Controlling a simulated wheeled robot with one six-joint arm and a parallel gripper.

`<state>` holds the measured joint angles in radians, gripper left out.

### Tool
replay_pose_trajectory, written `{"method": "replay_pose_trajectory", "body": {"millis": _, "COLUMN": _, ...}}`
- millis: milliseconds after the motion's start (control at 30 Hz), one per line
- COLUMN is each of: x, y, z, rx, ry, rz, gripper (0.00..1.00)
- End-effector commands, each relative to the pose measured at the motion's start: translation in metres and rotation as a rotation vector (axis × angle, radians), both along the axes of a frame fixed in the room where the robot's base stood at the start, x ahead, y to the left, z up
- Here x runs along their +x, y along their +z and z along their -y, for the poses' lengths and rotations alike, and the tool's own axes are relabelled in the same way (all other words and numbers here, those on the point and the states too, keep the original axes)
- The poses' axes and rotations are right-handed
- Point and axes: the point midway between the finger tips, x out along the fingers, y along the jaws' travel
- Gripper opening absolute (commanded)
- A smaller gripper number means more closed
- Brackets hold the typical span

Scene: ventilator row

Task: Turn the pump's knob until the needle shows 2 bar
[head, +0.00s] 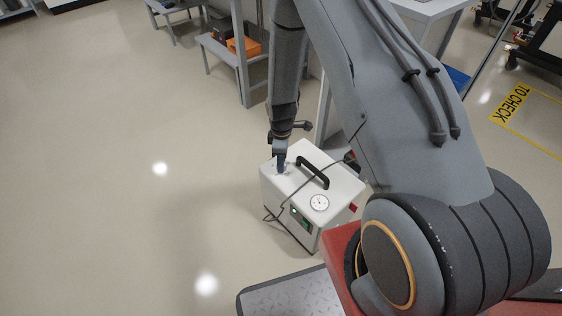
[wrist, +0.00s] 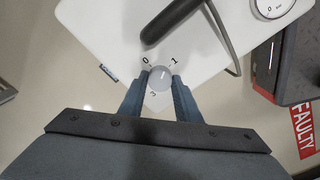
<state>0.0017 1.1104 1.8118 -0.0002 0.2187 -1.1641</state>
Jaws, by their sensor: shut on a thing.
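The white pump (head: 285,208) stands on the floor below my arm, with a black handle (head: 313,173) on top. In the wrist view its round grey knob (wrist: 162,81) sits on the white top (wrist: 105,35), with marks 0 and 1 above it and a 3 below. My gripper (wrist: 160,77) is shut on the knob, one blue finger on each side. In the head view my gripper (head: 281,163) reaches down to the pump's top. The round gauge (head: 319,203) is too small for its needle to be read; in the wrist view the gauge (wrist: 277,6) is cut off.
A red FAULTY label (wrist: 303,130) shows at the right in the wrist view. A cable (head: 280,207) loops at the pump's front. A shelf with an orange box (head: 244,46) stands behind. The floor to the left is clear.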

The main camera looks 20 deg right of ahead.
Motion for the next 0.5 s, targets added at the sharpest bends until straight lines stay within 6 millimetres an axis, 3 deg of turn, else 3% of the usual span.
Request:
{"method": "replay_pose_trajectory", "body": {"millis": 267, "x": -0.0007, "y": 0.0005, "z": 0.0001, "rx": 0.000, "ry": -0.066, "rz": -0.001, "gripper": 0.08}}
{"method": "replay_pose_trajectory", "body": {"millis": 500, "x": -0.0011, "y": 0.0007, "z": 0.0001, "rx": 0.000, "ry": -0.232, "rz": -0.002, "gripper": 0.08}}
